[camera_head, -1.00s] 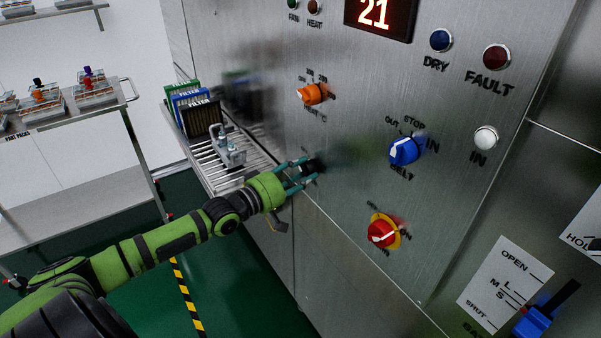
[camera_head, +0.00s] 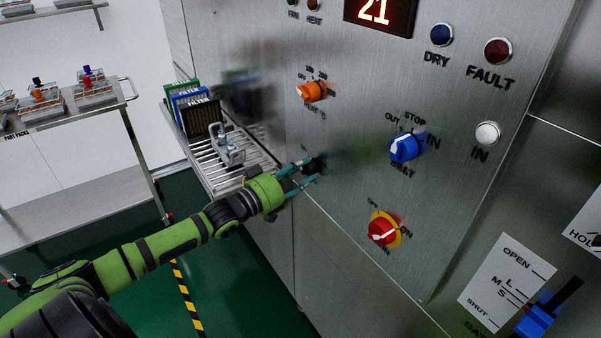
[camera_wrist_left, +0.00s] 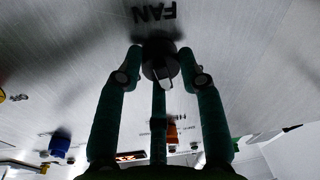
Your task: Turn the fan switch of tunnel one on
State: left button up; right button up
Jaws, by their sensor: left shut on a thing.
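The fan switch (camera_wrist_left: 161,62) is a dark round knob on the steel panel, with a pale mark on its face. The word FAN stands beside it, upside down, in the left wrist view. My left gripper (camera_head: 310,168) reaches the panel from the left. Its fingers (camera_wrist_left: 160,75) are shut around the knob in the left wrist view. In the head view the fingers and the shade around them mostly hide the knob (camera_head: 318,163). My right gripper is not in view.
An orange knob (camera_head: 312,91) sits above my gripper, a blue knob (camera_head: 404,147) to its right and a red knob (camera_head: 383,232) on yellow below right. A roller shelf (camera_head: 208,160) with filters stands close to my left wrist.

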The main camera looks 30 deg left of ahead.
pick_arm(q)
jog(key=m+h+b, duration=0.1)
jog(key=m, duration=0.5)
jog(key=shift+w+a, duration=0.1)
jog(key=m+h+b, duration=0.1)
jog(key=m, duration=0.5)
jog(key=shift+r+m, duration=0.15)
jog(key=shift+m, duration=0.15)
jog(key=shift+a, duration=0.1)
jog(key=o, duration=1.1)
jog(key=shift+s+a+f, duration=0.1)
jog(key=shift+s+f, duration=0.2)
jog(key=shift+s, duration=0.15)
jog(key=v, duration=1.1)
jog(key=shift+r, duration=0.1)
